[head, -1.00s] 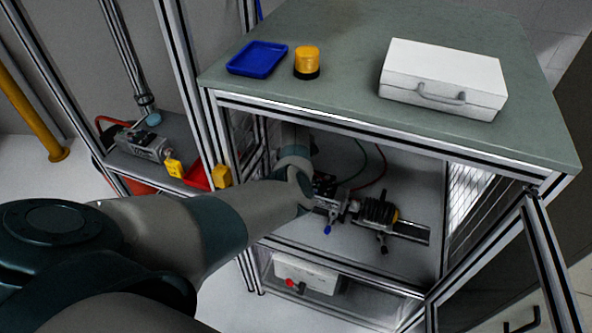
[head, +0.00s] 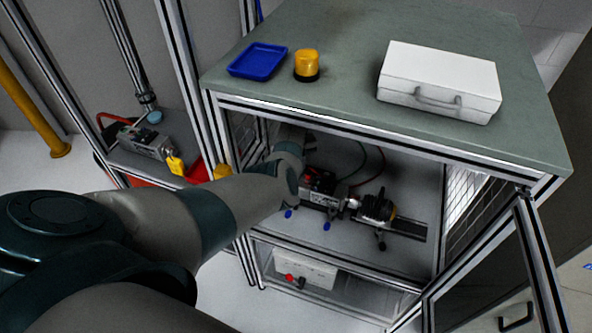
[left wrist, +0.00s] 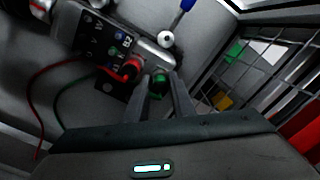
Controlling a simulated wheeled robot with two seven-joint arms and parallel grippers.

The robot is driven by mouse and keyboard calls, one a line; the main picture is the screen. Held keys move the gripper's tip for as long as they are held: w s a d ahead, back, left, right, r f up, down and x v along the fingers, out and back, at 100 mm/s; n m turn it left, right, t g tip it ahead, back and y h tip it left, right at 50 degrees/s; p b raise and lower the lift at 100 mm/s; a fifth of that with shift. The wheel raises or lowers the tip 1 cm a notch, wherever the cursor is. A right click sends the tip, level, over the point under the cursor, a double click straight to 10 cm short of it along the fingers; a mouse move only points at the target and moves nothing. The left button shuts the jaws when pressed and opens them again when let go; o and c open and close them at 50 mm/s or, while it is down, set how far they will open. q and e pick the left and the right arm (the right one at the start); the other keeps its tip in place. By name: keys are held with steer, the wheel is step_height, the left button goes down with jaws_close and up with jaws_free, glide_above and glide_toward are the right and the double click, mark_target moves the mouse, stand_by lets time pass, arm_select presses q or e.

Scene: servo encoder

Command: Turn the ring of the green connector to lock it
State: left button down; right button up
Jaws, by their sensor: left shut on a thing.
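The green connector (left wrist: 158,84) shows in the left wrist view, between the two fingers of my left gripper (left wrist: 161,90), which are shut on it. The fingers hide its sides, so I cannot tell its ring's angle. It sits at the lower edge of a grey unit (left wrist: 100,45) with printed labels, beside a red connector (left wrist: 131,68). In the head view my left arm reaches into the cabinet from the left, and its forearm hides the gripper and the green connector. The unit (head: 321,199) shows there just right of my wrist. My right gripper is not in view.
A red and a dark green cable hang behind the unit. A black round coupling (head: 376,208) stands right of it on a rail. Wire mesh (left wrist: 262,75) is at the right in the wrist view. An open door (head: 495,265) stands at right.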

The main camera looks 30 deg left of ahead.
arm_select(q)
steer(key=c, duration=1.5)
jaws_free()
steer(key=shift+r, duration=0.1)
steer(key=shift+r, duration=0.7)
step_height(320, 180, up, 10)
steer(key=shift+r+b, duration=0.25)
steer(key=shift+b, duration=0.7)
